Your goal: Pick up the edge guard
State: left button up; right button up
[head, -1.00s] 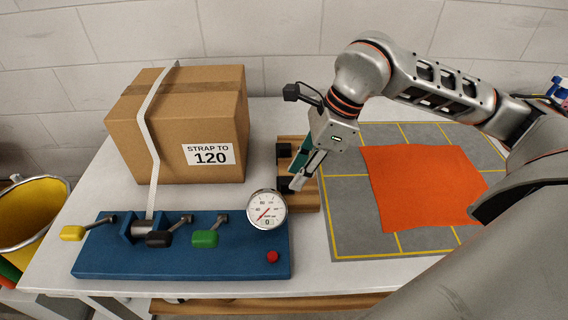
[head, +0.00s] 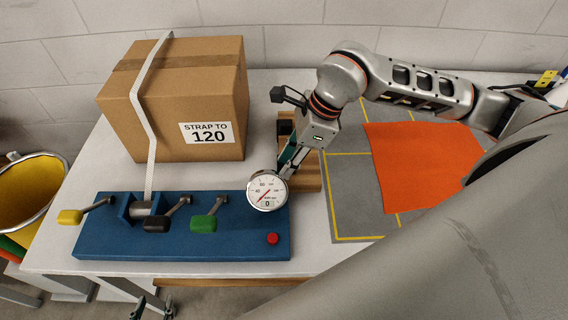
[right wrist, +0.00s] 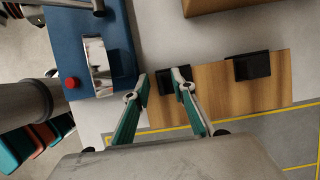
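Two black edge guards sit on a wooden block. In the right wrist view one guard (right wrist: 252,66) stands to the right, and the nearer guard (right wrist: 164,83) is at the fingertips. My right gripper (right wrist: 161,82) is open, its teal fingers apart, with the nearer guard partly behind the right-hand finger. I cannot tell whether they touch. In the head view the right gripper (head: 284,172) is low over the block, behind the gauge; the far guard (head: 284,127) shows and the near one is mostly hidden. My left gripper (head: 152,307) is open and empty at the bottom edge.
The wooden block (head: 310,176) lies between the blue strapping tool base (head: 180,240), with its gauge (head: 267,190) and levers, and the grey mat (head: 350,205) with an orange cloth (head: 415,165). A strapped carton (head: 175,110) stands behind. A yellow bin (head: 28,195) is at left.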

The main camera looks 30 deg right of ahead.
jog(key=shift+f, duration=0.15)
grip_shut()
